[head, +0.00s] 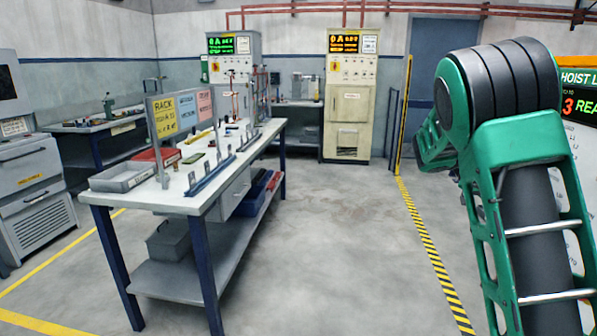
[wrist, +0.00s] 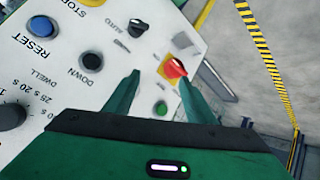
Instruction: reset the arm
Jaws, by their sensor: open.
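My gripper (wrist: 160,98) is open and empty in the wrist view, its two green fingers pointing at a white control panel (wrist: 65,135). The red rotary switch (wrist: 174,68) on a yellow plate shows between and just beyond the fingertips. A green button (wrist: 161,108) shows between the fingers. I cannot tell whether the fingers touch the panel. In the head view my green arm fills the right side, and my gripper is hidden there.
The panel also carries a blue RESET button (wrist: 40,27), a black DOWN button (wrist: 92,61) and a dark knob (wrist: 10,116). In the head view, a rack table (head: 190,205) stands at left. Open floor (head: 340,240) lies between it and the striped line (head: 430,250).

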